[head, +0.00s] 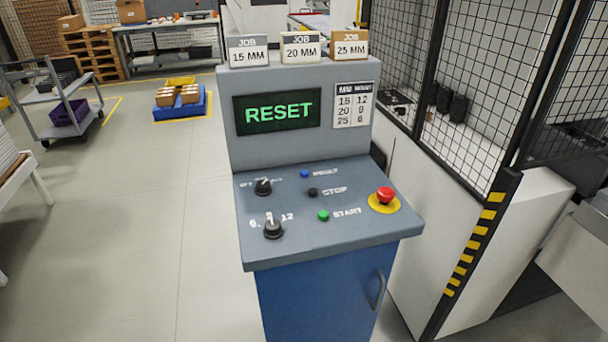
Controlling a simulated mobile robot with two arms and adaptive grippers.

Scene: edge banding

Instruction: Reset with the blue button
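The blue button (304,173) sits at the upper middle of the grey console's sloped panel (345,225), with a white label to its right. The screen (277,112) above the panel reads RESET in green letters. Below the blue button are a black STOP button (313,192) and a green START button (323,215). Neither of my grippers shows in the head view, and nothing touches the blue button.
Two black knobs (263,187) (273,228) stand at the panel's left, and a red emergency button (385,195) on a yellow base at its right. Three JOB cards (300,47) stand on top. A mesh fence (470,80) borders the right; floor at left is open.

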